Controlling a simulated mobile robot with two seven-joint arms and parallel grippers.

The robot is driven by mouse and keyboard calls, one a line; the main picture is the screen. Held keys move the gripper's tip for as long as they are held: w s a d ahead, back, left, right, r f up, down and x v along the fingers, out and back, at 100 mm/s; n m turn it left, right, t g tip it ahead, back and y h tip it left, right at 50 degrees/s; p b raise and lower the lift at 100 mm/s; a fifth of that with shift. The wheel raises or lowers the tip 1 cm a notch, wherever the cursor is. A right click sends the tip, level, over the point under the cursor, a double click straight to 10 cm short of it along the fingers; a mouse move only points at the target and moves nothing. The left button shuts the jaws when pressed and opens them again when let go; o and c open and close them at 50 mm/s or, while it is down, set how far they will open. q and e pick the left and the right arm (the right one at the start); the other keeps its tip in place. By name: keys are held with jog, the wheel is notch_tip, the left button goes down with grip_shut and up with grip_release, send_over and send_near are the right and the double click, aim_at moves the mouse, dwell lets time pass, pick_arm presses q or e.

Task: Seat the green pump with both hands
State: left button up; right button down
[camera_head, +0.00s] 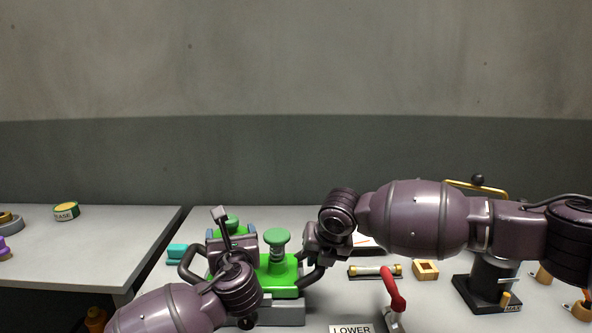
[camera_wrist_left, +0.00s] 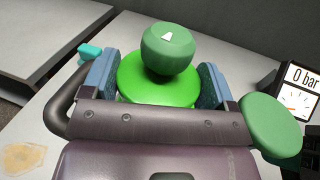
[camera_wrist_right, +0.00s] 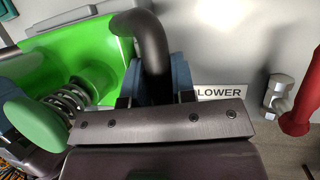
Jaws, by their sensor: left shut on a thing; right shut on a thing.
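The green pump (camera_head: 290,288) has a bright green body, two green knobs and a dark curved handle on each side. It appears to sit on or over a grey block (camera_head: 285,314). The left handle (camera_wrist_left: 65,100) lies outside those fingers. The second knob (camera_head: 276,237) stands free on a spring. My right gripper (camera_head: 318,248) is shut on the right handle (camera_wrist_right: 148,40), which passes between its fingers. The pump's underside is hidden.
A red-handled lever (camera_head: 391,288) and a "LOWER" label (camera_head: 352,329) are at the front right. A brass-ended tube (camera_head: 375,271) and wooden block (camera_head: 425,270) lie beyond. A gauge reads "0 bar" (camera_wrist_left: 298,90). A second table (camera_head: 90,245) stands left across a gap.

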pick_arm(q)
jog(key=o, duration=1.4)
pick_arm(e)
jog(key=c, duration=1.3)
grip_release()
jog(key=shift+d+f, duration=0.15)
jog(key=shift+f, duration=0.05)
pick_arm(q)
jog(key=shift+o, duration=0.8)
jog(key=shift+f, duration=0.15)
pick_arm(e)
jog(key=shift+o, duration=1)
pick_arm(q)
jog(key=shift+o, duration=0.3)
jog(key=shift+f, duration=0.15)
pick_arm(e)
jog(key=shift+o, duration=0.4)
jog(key=shift+s+f, duration=0.1)
jog(key=o, duration=0.5)
jog(key=o, duration=0.5)
pick_arm(q)
jog(key=shift+s, duration=0.1)
pick_arm(e)
jog(key=shift+r, duration=0.2)
